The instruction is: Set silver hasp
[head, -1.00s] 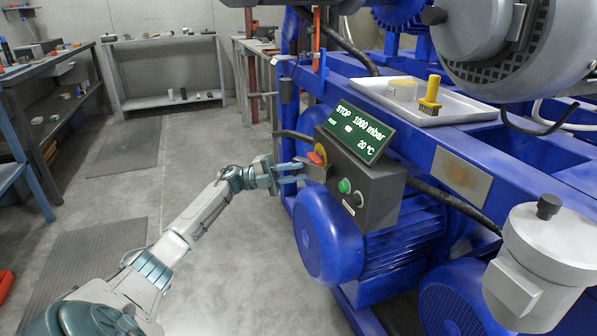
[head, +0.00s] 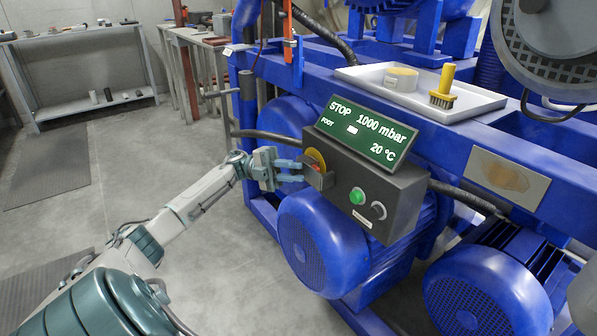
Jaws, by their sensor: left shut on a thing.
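The grey control box (head: 378,195) stands in the middle of the head view, with a lit green display (head: 366,134) on top. On its left end is a yellow disc (head: 315,157) with a red knob, now mostly covered. The silver hasp (head: 325,180) is a small grey plate in front of that knob. My left gripper (head: 300,172) comes in from the left and is shut on the hasp at its left edge. The fingers hide part of it, so I cannot tell how it sits against the knob. My right gripper is out of view.
A green button (head: 357,196) and a dark knob (head: 378,211) are on the box front. Blue motors (head: 325,240) lie below. A white tray (head: 465,103) with a brush (head: 443,88) and a tape roll (head: 401,79) is above.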

